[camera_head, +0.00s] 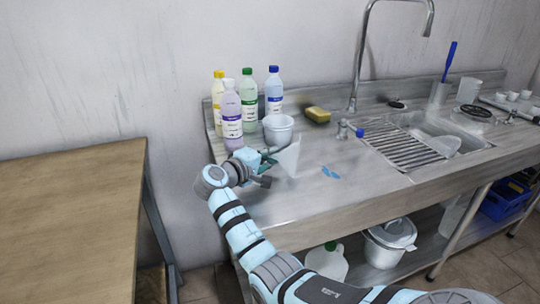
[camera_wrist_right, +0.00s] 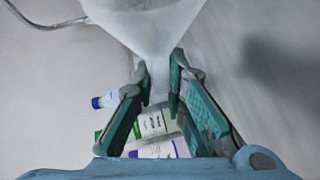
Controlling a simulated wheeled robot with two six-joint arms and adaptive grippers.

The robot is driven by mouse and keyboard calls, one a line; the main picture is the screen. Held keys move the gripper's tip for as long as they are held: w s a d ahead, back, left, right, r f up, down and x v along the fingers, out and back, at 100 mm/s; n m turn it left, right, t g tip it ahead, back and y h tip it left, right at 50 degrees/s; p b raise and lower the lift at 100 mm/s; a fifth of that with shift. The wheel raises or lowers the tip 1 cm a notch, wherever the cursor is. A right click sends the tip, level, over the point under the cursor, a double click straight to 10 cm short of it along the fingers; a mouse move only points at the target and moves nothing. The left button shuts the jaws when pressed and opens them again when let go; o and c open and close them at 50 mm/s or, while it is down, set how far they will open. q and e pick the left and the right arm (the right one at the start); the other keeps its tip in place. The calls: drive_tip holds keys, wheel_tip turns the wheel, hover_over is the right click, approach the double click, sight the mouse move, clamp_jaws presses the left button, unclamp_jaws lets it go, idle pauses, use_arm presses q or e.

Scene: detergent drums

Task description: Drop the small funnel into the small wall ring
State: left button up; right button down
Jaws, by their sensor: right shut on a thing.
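A whitish, translucent funnel (camera_head: 288,159) is held above the front of the steel counter, its wide cone beyond the fingertips. My right gripper (camera_head: 270,158) is shut on it. In the right wrist view the funnel's cone (camera_wrist_right: 150,22) fills the top middle, and its narrow spout sits between the teal fingers of the right gripper (camera_wrist_right: 158,82). I cannot make out a wall ring in either view. My left gripper is not in view.
Several detergent bottles (camera_head: 231,115) and a white tub (camera_head: 278,131) stand close behind the gripper. A yellow sponge (camera_head: 318,115), a tap (camera_head: 356,70) and a sink (camera_head: 440,145) lie right. A wooden table (camera_head: 70,220) is at left. The counter's front middle (camera_head: 340,195) is mostly clear.

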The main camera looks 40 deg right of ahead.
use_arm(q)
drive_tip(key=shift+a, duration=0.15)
use_arm(e)
drive_tip(key=shift+r, duration=0.1)
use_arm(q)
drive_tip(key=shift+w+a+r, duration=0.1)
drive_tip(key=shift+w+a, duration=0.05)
use_arm(e)
drive_tip(key=c, duration=1.6)
unclamp_jaws()
drive_tip(key=shift+o, duration=0.2)
